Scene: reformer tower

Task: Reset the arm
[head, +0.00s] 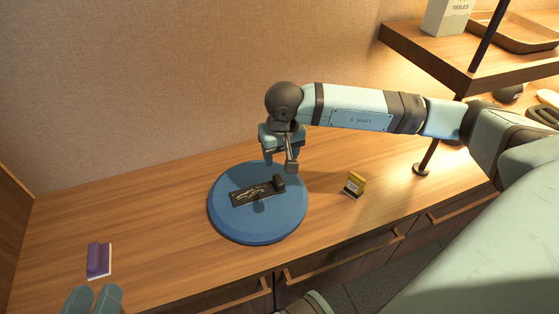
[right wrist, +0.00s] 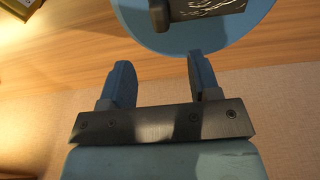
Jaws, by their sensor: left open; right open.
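My right arm comes in from the right, and its gripper (head: 280,162) hangs above the back of a round blue disc (head: 226,222). In the right wrist view its two fingers (right wrist: 160,62) stand apart with nothing between them. A dark plate (head: 240,196) with pale line markings lies on the disc. A small dark block (head: 279,183) is at the plate's right end, just below the gripper and apart from it. My left gripper (head: 92,292) is open and partly cut off at the bottom left edge.
A purple block on a white base (head: 98,260) is at the left of the wooden counter (head: 150,215). A small yellow and dark item (head: 354,184) stands right of the disc. A raised wooden shelf (head: 430,58) at right carries a tissue box (head: 447,17) and a tray (head: 515,32).

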